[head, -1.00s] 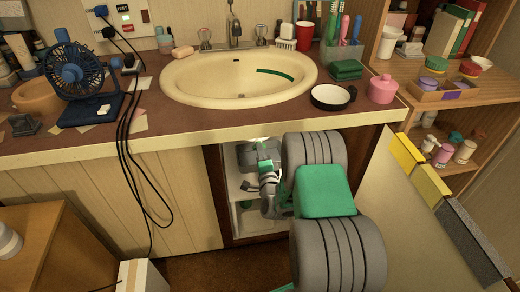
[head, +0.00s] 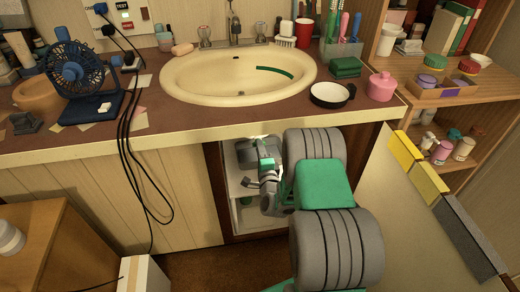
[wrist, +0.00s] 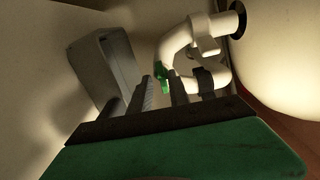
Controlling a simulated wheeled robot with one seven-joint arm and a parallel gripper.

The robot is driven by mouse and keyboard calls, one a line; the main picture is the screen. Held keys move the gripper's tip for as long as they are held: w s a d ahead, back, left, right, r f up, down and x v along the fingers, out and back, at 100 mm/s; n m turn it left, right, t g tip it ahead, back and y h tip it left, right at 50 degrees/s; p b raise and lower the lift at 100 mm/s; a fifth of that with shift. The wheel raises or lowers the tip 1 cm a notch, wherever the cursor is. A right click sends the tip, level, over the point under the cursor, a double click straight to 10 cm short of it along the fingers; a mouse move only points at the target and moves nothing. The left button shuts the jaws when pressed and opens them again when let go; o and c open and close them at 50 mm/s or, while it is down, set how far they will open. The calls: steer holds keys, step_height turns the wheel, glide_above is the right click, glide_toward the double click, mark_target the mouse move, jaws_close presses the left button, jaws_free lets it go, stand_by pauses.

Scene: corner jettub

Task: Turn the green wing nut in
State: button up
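The green wing nut (wrist: 162,76) shows in the wrist view, small and partly hidden, on the near side of a white curved drain pipe (wrist: 178,42). My gripper (wrist: 161,92) points toward it, with its dark fingers apart and the nut showing beyond the gap between them. I cannot tell whether a finger touches the nut. In the head view my gripper (head: 262,160) is inside the open cabinet under the sink, largely hidden by my arm and the counter edge. I cannot make out the nut there.
A grey box-like thing (wrist: 108,68) stands left of the fingers. A large pale rounded surface (wrist: 282,45) is at right, beside the pipe's end. The cabinet opening is narrow, with the counter edge (head: 200,133) above and an open door (head: 400,220) at right.

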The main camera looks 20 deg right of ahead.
steer(key=shift+o, duration=0.6)
steer(key=shift+w+r, duration=0.1)
steer(key=s+a+b, duration=0.1)
steer(key=s+b, duration=0.1)
steer(key=s, duration=0.5)
steer(key=shift+s+a+b, duration=0.3)
steer(key=shift+s+b, duration=0.05)
steer(key=shift+b, duration=0.05)
